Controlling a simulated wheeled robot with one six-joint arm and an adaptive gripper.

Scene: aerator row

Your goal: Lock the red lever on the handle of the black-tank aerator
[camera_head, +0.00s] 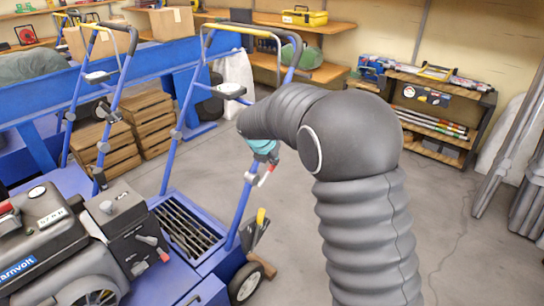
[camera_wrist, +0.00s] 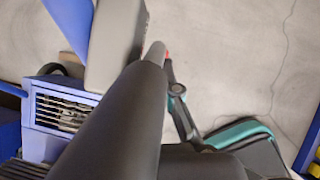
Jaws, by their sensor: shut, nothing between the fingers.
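The nearest aerator (camera_head: 118,215) stands at the left in the head view, with a dark boxy tank and engine on a blue frame. Its blue tube handle (camera_head: 190,110) rises behind, with a yellow grip on top. A small red-tipped piece (camera_head: 271,168) shows beside the right tube; I cannot tell surely that it is the red lever. My gripper (camera_head: 262,148), teal and black, is just above it, mostly hidden by my arm. In the wrist view my gripper (camera_wrist: 175,88) is shut and empty, close to a small red spot (camera_wrist: 167,56) partly hidden behind a dark rounded bar (camera_wrist: 120,120).
Another blue handle (camera_head: 118,75) stands farther left. Wooden crates (camera_head: 150,115) stand behind. A shelf rack (camera_head: 435,115) and leaning grey poles (camera_head: 510,150) are at the right. The grey floor between is clear.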

